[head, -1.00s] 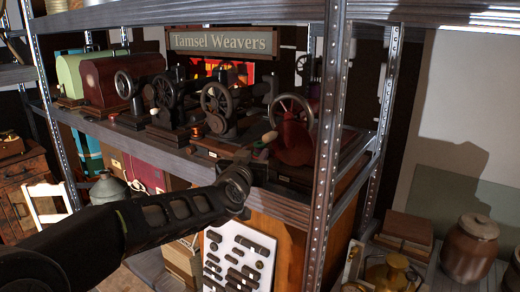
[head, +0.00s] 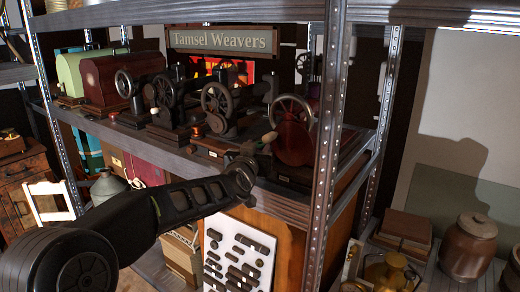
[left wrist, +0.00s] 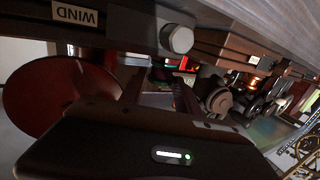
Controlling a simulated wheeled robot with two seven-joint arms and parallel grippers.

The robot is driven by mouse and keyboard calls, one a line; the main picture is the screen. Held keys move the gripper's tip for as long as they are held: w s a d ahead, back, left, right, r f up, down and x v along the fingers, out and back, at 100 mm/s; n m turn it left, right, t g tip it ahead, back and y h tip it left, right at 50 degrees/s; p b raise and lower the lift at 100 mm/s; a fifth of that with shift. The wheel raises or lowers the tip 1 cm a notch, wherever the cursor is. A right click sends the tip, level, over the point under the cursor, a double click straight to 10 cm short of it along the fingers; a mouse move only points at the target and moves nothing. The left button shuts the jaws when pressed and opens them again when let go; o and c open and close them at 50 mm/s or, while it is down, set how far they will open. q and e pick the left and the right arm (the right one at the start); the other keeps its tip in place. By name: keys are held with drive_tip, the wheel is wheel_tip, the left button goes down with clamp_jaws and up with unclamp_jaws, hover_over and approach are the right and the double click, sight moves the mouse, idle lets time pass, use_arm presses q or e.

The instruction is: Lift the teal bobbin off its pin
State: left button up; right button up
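My left gripper (left wrist: 160,90) is at the front edge of the middle shelf, before the red-wheeled machine (head: 293,135). In the head view my wrist hides most of it. The machine's dark red disc (left wrist: 50,95) shows at the left there, near a WIND label (left wrist: 75,17) and a pale knob (left wrist: 177,38). My right gripper is not in view.
The middle shelf (head: 285,208) holds several dark hand-cranked machines (head: 218,105) in a row. A metal upright (head: 326,150) stands just right of the red machine. The upper shelf (head: 230,13) and Tamsel Weavers sign (head: 222,40) are above. Jars stand at the lower right.

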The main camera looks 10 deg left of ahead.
use_arm(q)
drive_tip(key=shift+c, duration=0.5)
clamp_jaws()
drive_tip(key=shift+r, duration=0.1)
drive_tip(key=shift+r, duration=0.5)
drive_tip(key=shift+s+r, duration=0.1)
drive_tip(key=shift+r, duration=0.15)
drive_tip(key=s, duration=1.7)
drive_tip(key=shift+s+d+b, duration=0.15)
drive_tip(key=shift+s+b, duration=0.2)
drive_tip(key=shift+s, duration=0.05)
